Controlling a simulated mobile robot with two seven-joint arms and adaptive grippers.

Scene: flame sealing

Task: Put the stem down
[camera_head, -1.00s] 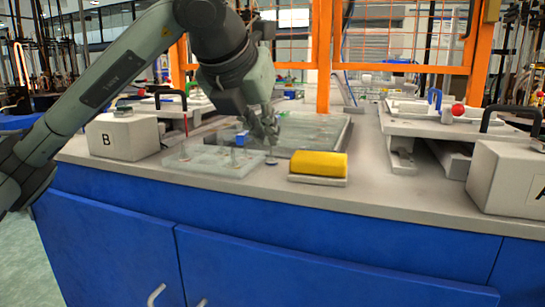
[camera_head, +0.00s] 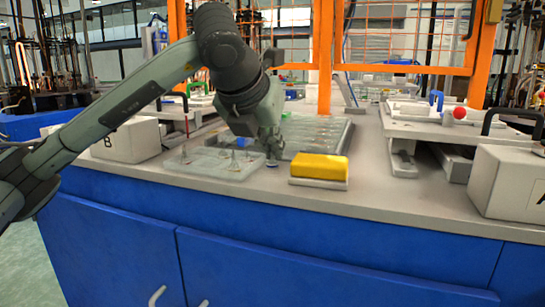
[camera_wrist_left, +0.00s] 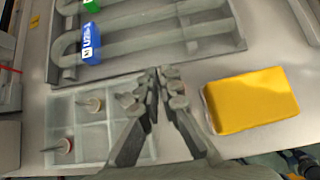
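My left gripper (camera_head: 272,146) points down just above the bench, beside the right end of a clear compartment tray (camera_head: 200,168). A small stem with a round base (camera_head: 272,163) shows right under the fingertips, at bench level, outside the tray. In the left wrist view my left gripper (camera_wrist_left: 161,78) has its fingertips close together with a narrow gap. A round pale piece by the right finger may be the stem. I cannot tell whether the fingers grip it. My right gripper is not in view.
A yellow block (camera_head: 319,166) on a pale base lies right of the gripper. A grey tray (camera_head: 335,138) with glass tubes is behind, one bearing a blue label (camera_wrist_left: 91,43). Box B (camera_head: 127,141) and box A (camera_head: 507,181) flank the bench. The bench front edge is close.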

